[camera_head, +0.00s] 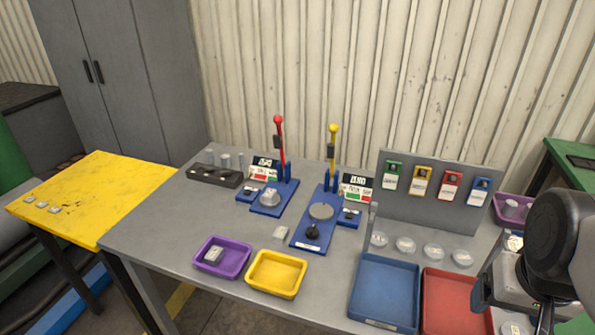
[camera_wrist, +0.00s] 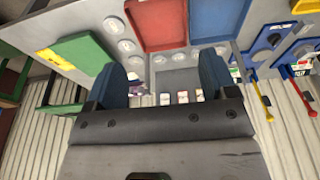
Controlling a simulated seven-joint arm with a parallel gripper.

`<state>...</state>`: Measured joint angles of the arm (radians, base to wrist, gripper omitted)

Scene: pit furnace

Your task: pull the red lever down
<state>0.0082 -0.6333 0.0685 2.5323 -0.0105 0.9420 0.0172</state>
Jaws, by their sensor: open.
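The red lever (camera_head: 280,140) stands upright on a blue base (camera_head: 272,197) at the back of the grey bench, with a red ball knob on top. A small sign (camera_head: 264,168) stands beside it. My gripper (camera_wrist: 164,65) is open and empty in the wrist view, its two dark blue fingers wide apart. It is over the right part of the bench, far to the right of the red lever, and the fingers are not clear in the head view.
A yellow lever (camera_head: 332,145) stands upright just right of the red one. A grey panel (camera_head: 440,215) with coloured tags stands at the back right. Purple (camera_head: 222,271), yellow (camera_head: 276,290), blue (camera_head: 383,313) and red (camera_head: 448,310) trays line the front.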

